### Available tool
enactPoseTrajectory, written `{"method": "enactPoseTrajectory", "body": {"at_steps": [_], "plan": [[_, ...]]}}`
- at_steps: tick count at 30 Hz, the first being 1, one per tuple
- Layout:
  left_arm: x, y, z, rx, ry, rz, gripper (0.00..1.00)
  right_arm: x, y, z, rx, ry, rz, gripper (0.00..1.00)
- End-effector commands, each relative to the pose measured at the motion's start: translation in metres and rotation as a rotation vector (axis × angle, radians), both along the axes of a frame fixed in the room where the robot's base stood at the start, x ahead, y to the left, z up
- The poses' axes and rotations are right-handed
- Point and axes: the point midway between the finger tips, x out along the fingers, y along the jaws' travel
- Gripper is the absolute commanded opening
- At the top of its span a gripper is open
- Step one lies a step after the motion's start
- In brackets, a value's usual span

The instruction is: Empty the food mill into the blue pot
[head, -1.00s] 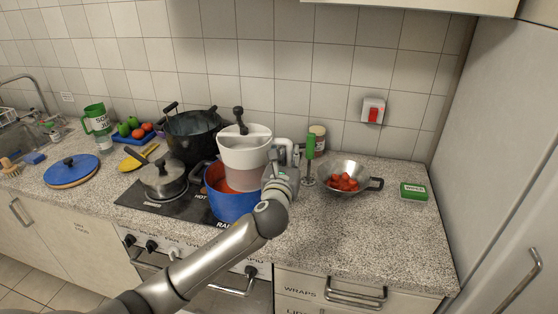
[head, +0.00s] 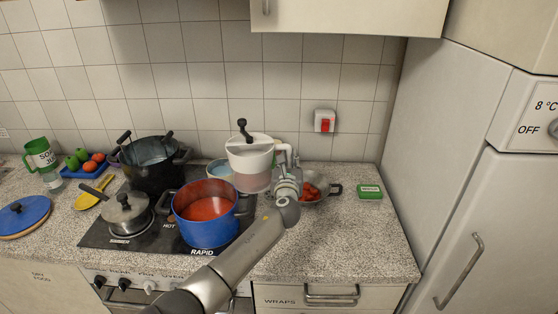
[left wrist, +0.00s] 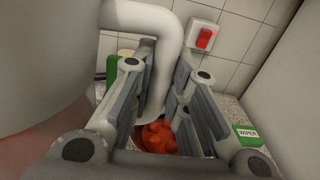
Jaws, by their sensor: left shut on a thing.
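The food mill (head: 249,158) is a white vessel with a black crank knob on top and a pinkish, see-through lower part. It is upright, to the right of the blue pot and above the counter. My left gripper (head: 287,175) is shut on its white curved handle, which runs between the fingers in the left wrist view (left wrist: 158,75). The mill's wall (left wrist: 45,70) fills the left of that view. The blue pot (head: 207,232) stands on the front of the hob with red sauce inside. My right gripper is not in view.
A colander (head: 327,190) of red pieces stands right of my gripper, partly hidden by it. A bowl (head: 217,168) is behind the mill. A dark pot (head: 150,172) and a lidded saucepan (head: 127,215) share the hob. A green box (head: 370,191) sits far right; counter (head: 350,240) before it is clear.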

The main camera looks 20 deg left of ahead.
Motion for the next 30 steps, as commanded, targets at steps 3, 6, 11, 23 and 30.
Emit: {"method": "enactPoseTrajectory", "body": {"at_steps": [3,6,11,23,30], "plan": [[0.000,0.003,0.010,-0.029,-0.019,-0.001,0.00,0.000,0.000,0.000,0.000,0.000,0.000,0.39],[-0.003,0.008,0.019,-0.078,-0.041,-0.001,0.00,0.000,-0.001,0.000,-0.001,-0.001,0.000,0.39],[-0.007,0.018,0.040,-0.186,-0.088,-0.001,0.00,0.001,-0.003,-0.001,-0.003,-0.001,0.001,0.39],[-0.023,0.055,0.083,-0.453,-0.200,-0.001,0.00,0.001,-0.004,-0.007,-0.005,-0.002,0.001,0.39],[-0.035,0.082,0.102,-0.622,-0.272,-0.002,0.00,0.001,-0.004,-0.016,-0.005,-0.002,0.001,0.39]]}}
